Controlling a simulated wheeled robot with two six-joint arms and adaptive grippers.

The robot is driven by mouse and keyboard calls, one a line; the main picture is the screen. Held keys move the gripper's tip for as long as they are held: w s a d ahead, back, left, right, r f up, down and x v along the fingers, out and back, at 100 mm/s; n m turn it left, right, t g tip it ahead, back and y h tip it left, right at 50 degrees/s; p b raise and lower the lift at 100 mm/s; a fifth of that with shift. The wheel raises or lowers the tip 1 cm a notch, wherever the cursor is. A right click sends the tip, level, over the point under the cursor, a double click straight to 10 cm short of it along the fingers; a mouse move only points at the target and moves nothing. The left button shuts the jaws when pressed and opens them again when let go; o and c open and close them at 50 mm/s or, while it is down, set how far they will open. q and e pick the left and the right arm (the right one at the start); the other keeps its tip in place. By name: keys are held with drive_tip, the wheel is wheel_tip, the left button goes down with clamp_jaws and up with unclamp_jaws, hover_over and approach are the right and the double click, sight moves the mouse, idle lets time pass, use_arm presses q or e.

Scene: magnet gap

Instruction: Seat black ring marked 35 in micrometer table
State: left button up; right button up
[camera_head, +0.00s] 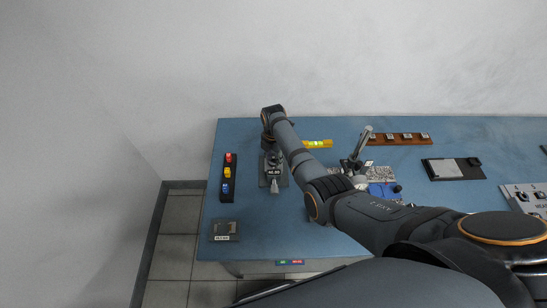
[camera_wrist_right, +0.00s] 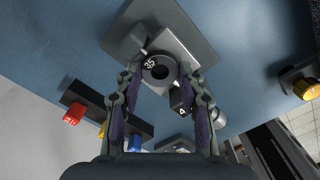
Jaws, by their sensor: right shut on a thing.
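The black ring marked 35 (camera_wrist_right: 151,64) sits between the fingertips of my right gripper (camera_wrist_right: 160,82), which is shut on it. In the right wrist view the ring is over or against a light metal block (camera_wrist_right: 183,42) on a grey base plate. This looks like the micrometer table, seen in the head view as a grey device with a small display (camera_head: 273,172) at the left of the bench. I cannot tell whether the ring touches the block or is seated. In the head view my right forearm hides part of the area. My left gripper is not in view.
A dark rack (camera_head: 228,189) with red, yellow and blue pieces stands left of the device. A small grey plate (camera_head: 224,230) lies at the near left. A brown rack (camera_head: 400,138) and a dark tray (camera_head: 453,168) are to the right.

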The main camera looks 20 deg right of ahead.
drive_tip(key=shift+f, duration=0.15)
drive_tip(key=o, duration=1.1)
drive_tip(key=shift+o, duration=0.2)
drive_tip(key=c, duration=0.5)
wheel_tip(320, 180, up, 5)
drive_tip(key=p, duration=0.5)
drive_tip(key=shift+f, duration=0.25)
